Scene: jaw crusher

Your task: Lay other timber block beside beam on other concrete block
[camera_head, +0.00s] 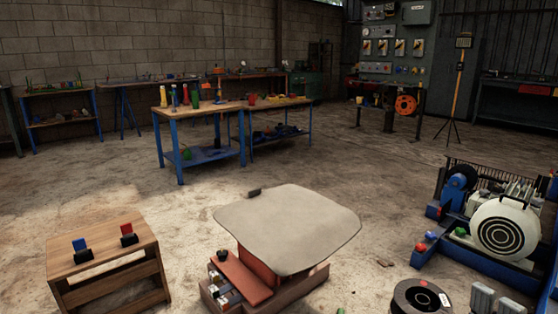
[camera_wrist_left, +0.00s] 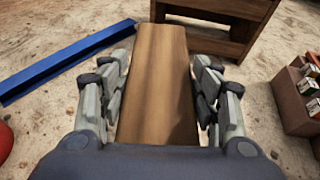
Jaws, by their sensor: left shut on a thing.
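My left gripper (camera_wrist_left: 162,66) shows in the left wrist view, shut on a brown timber block (camera_wrist_left: 160,85) with a finger on each side. The block is long and points away from the palm; its near end is hidden by the gripper. A long blue beam (camera_wrist_left: 65,62) lies on the floor to the left of it. In the head view two light grey blocks (camera_head: 482,297), possibly concrete, are at the bottom right edge. Neither gripper shows in the head view.
A wooden stand (camera_head: 100,255) with small blue and red items is at the left. A large pale slab (camera_head: 288,226) on a reddish base with a box of small items is in the middle. A dark spool (camera_head: 420,298) and a blue-framed machine (camera_head: 500,225) are at the right.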

